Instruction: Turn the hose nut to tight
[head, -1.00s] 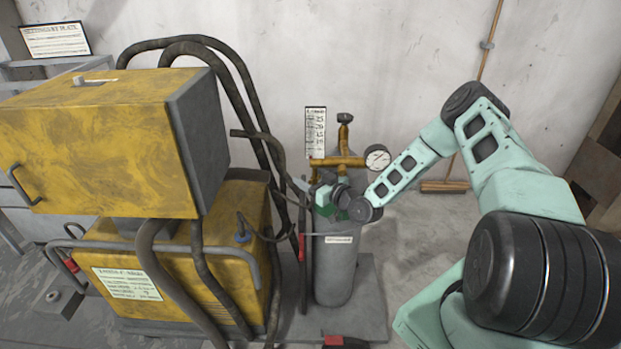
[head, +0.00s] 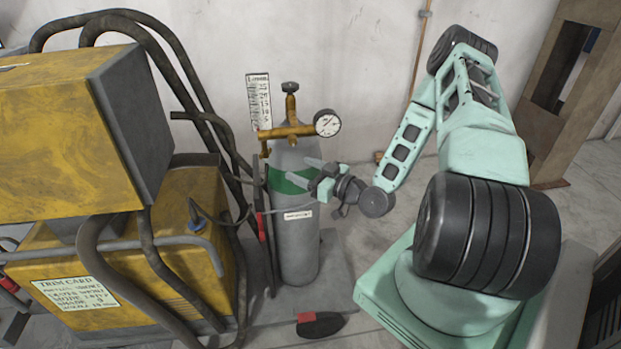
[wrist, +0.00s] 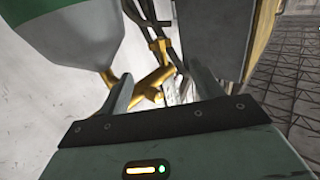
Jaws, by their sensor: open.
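The brass regulator (head: 290,131) sits on top of the grey gas cylinder (head: 298,245) with a green band, and a round gauge (head: 327,123) is at its right. At its left end a short brass outlet (head: 265,149) points down; I cannot clearly pick out the hose nut there. My gripper (head: 304,173) is open and empty, in front of the green band and below the regulator, its fingers pointing left. In the wrist view, brass fittings (wrist: 150,88) show beyond and between the two open fingers, apart from them.
A yellow welding machine (head: 190,235) with thick dark hoses (head: 150,240) stands left of the cylinder. A white scale card (head: 258,102) hangs by the regulator. A black and red object (head: 320,325) lies on the floor in front.

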